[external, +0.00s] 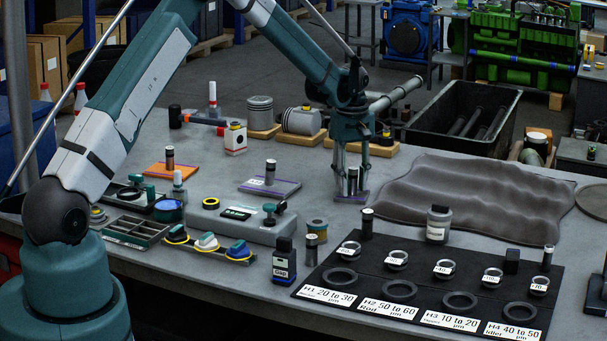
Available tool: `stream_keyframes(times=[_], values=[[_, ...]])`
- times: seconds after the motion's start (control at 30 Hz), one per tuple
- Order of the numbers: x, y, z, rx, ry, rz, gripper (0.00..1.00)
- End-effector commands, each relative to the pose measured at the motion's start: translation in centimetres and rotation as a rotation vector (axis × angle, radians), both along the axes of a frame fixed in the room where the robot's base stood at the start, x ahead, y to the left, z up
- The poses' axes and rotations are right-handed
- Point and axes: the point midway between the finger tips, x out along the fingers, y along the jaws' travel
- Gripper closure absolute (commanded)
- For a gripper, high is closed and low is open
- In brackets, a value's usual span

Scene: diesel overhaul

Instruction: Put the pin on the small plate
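My gripper (350,194) points straight down near the middle of the table. A dark-topped metal pin (352,180) stands upright between its fingers. I cannot tell whether the fingers press on it. Similar pins stand elsewhere: one on an orange plate (154,169) at left, one on a grey plate with a purple edge (288,186) left of my gripper. Another pin (367,223) stands at the black mat's back-left corner, and one (547,257) at its right end. Which plate is the small one is not clear. The surface under my gripper is partly hidden.
The black mat (421,272) holds several rings and labels in front. A grey device (222,222) and a parts tray (133,232) lie at left. Pistons on wooden blocks (302,138) stand behind. A crumpled grey cloth (470,196) covers the right; a dark bin (462,120) is behind it.

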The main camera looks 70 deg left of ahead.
Motion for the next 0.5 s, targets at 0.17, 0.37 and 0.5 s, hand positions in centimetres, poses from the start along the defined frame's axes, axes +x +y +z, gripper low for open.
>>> stream_keyframes(times=[0.17,0.37,0.5], values=[[0.0,0.0,0.1,0.000,0.000,0.000,0.69],[0.0,0.0,0.9,0.000,0.000,0.000,0.69],[0.0,0.0,2.4,0.000,0.000,0.000,0.69]])
